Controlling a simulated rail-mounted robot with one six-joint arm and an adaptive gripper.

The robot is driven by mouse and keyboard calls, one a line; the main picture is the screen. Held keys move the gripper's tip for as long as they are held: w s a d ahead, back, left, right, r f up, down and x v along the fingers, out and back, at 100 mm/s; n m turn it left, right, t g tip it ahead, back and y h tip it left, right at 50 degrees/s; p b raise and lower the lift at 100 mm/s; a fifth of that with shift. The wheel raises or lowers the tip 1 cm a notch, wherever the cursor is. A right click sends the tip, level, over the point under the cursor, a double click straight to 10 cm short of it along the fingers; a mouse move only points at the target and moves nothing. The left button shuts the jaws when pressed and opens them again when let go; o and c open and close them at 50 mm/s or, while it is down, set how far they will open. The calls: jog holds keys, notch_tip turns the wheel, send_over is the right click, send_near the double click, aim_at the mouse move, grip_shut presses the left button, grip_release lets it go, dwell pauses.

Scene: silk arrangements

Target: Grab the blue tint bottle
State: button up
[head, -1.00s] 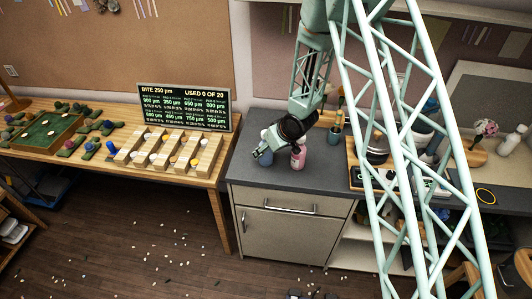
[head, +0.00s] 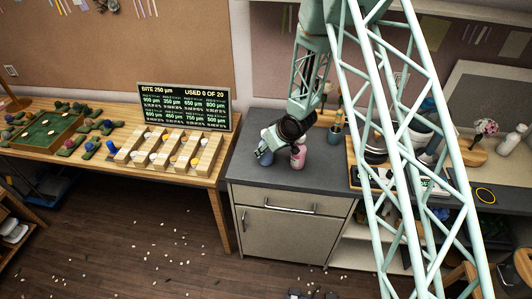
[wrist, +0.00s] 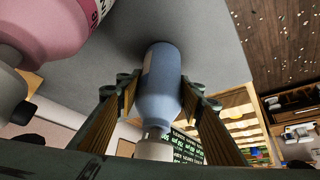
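The blue tint bottle (head: 266,159) stands on the grey counter (head: 330,178), partly hidden by my gripper in the head view. In the wrist view the blue bottle (wrist: 161,85) has a pale cap and lies between my two fingers. My gripper (wrist: 160,80) has one fingertip close at each side of the bottle's body. I cannot tell whether the fingers press on it. In the head view my gripper (head: 264,148) is at the bottle, tilted downward.
A pink bottle (head: 298,156) stands right beside the blue one and fills the upper left of the wrist view (wrist: 60,30). A wooden table (head: 205,178) with compartment trays is at left. The counter front is clear.

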jog(key=c, duration=0.4)
jog(key=shift+c, duration=0.2)
jog(key=shift+r, duration=0.2)
jog(key=s+d+r+b, duration=0.2)
jog(key=s, duration=0.5)
jog(key=s+d+r+b, duration=0.2)
jog(key=s, duration=0.6)
jog(key=shift+s+d+r, duration=0.2)
jog(key=shift+r, duration=0.15)
